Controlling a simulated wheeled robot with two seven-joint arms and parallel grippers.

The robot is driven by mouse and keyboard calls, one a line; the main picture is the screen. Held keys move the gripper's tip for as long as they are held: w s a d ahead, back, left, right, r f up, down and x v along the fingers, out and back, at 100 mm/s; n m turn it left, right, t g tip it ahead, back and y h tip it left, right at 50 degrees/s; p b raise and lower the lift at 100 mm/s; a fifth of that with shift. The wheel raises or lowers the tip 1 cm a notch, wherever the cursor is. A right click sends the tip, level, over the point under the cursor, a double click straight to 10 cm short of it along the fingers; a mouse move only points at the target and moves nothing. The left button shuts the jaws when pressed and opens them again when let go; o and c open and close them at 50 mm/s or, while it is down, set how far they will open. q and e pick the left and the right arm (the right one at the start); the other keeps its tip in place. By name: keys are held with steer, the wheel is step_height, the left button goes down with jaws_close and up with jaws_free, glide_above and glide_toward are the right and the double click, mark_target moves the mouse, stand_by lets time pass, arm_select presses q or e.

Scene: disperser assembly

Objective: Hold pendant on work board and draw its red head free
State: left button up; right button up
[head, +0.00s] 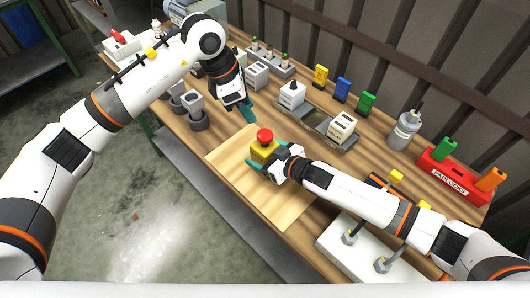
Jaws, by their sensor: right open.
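The pendant (261,152) has a yellow body with a red head (265,135) on top. It stands upright at the back part of the pale wooden work board (270,199). My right gripper (267,157) is low at the pendant, its teal fingers apart on either side of the yellow body. Whether they touch it I cannot tell. The red head is clear of both grippers. My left gripper (244,112) hangs above the table behind and left of the pendant, apart from it. Its finger opening is hard to make out.
Grey cups (194,108) stand left of my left gripper. A grey tray (313,122) with white blocks lies behind the pendant. A red padlocks box (455,181) is at the right, and a white block with bolts (365,250) at the front right. The board's front is bare.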

steer(key=shift+c, duration=0.3)
steer(key=c, duration=1.3)
steer(key=shift+c, duration=0.2)
